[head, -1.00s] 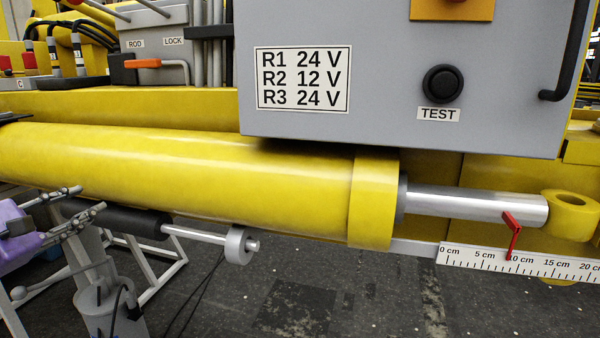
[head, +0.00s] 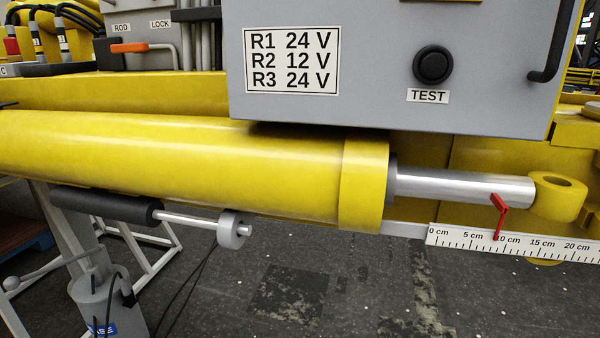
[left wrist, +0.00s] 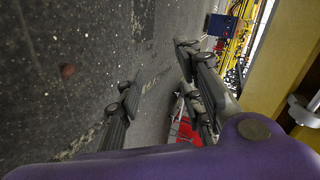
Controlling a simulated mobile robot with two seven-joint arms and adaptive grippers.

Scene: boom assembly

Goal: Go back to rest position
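My left gripper (left wrist: 157,66) shows only in the left wrist view. Its two dark fingers stand apart with bare floor between them, so it is open and empty. Its purple body fills the bottom of that view. My right gripper is in neither view. In the head view the large yellow cylinder (head: 180,160) lies across the picture with its silver rod (head: 465,186) out to the right. A smaller black cylinder (head: 105,208) with a thin rod and grey end ring (head: 231,232) hangs below it. No gripper touches them in the head view.
A grey box (head: 400,105) with a voltage label (head: 291,60) and black TEST button (head: 433,65) overhangs the yellow cylinder. A red pointer (head: 499,204) stands at a centimetre scale (head: 520,244). A grey stand (head: 100,295) is at lower left. The floor (head: 330,290) in front is clear.

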